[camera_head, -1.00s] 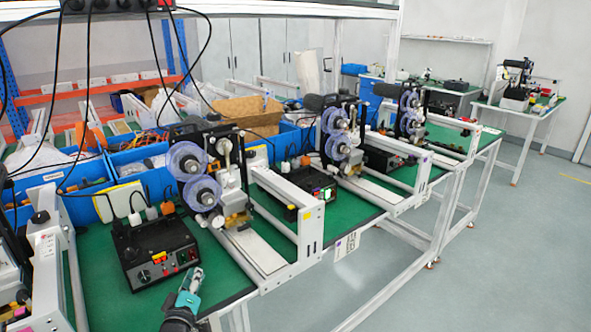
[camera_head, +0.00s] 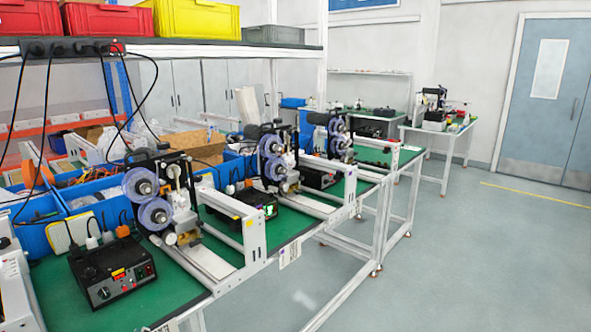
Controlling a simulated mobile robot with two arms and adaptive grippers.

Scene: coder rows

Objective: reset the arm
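Neither of my grippers shows clearly in the head view. A small greyish sliver at the bottom edge, by the front of the green table, is too cut off to identify. The row of coder machines stands on the green-topped table (camera_head: 62,305). The nearest coder (camera_head: 160,205) has clear blue-tinted reels and a white frame. A second coder (camera_head: 277,165) and a third coder (camera_head: 338,140) stand behind it to the right.
Blue bins (camera_head: 85,225) line the table's back. A shelf above holds a yellow crate (camera_head: 195,18), red crates (camera_head: 110,20) and a grey crate (camera_head: 285,34); black cables hang from its power strip. Grey floor (camera_head: 460,265) is free at right, before a blue-grey door (camera_head: 548,95).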

